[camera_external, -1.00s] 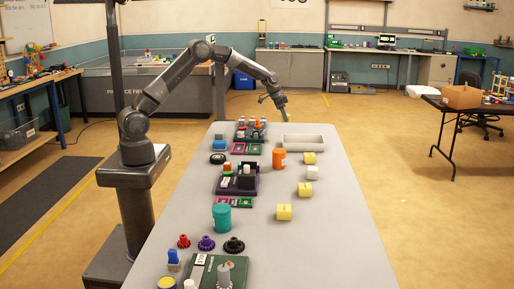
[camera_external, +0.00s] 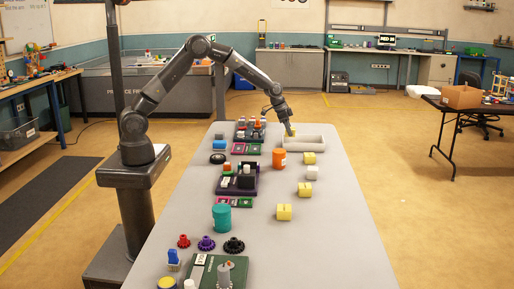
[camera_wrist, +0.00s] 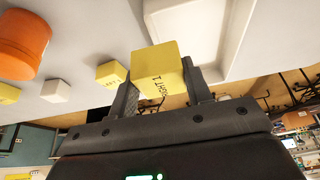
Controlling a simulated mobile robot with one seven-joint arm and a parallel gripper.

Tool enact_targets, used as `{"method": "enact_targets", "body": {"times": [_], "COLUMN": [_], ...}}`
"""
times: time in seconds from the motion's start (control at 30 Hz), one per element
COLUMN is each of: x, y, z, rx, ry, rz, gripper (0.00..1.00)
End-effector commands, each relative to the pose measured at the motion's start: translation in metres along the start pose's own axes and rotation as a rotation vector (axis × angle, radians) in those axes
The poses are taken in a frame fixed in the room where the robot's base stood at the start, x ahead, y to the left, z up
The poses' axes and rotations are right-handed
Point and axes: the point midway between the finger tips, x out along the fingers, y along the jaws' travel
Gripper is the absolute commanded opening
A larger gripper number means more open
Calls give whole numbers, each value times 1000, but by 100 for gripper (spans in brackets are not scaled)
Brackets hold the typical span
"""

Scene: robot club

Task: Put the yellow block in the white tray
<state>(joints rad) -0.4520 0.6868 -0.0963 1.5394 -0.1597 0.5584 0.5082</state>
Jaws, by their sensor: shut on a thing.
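My gripper (camera_external: 290,132) is shut on a yellow block (camera_wrist: 160,68), which sits between both fingers with dark lettering on one face in the wrist view. In the external view my gripper is low at the left part of the white tray (camera_external: 305,147), and only a little yellow shows at its fingertips. The tray also shows in the wrist view (camera_wrist: 237,42), just beyond the held block. I cannot tell whether the block touches the tray.
Other yellow blocks (camera_external: 309,158) (camera_external: 305,189) (camera_external: 284,211) and a white block (camera_external: 312,172) stand nearer on the table. Dark bins with parts (camera_external: 240,139) are left of the tray. The table's right side is mostly clear.

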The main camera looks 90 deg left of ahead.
Motion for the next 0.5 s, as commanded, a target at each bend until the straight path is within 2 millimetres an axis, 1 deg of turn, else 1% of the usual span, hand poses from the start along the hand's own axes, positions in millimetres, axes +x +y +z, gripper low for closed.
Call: {"method": "enact_targets", "body": {"times": [0.03,0.1,0.2,0.33,0.43,0.5], "x": [9,18,28,35,39,45], "y": [-14,-29,-45,-57,-60,-60], "z": [2,3,4,5,6,8], "rx": [-4,-3,-1,1,2,1], "ry": [-1,-1,0,0,0,0], "rz": [0,0,0,1,1,1], "gripper": [22,22,22,22,22,22]}}
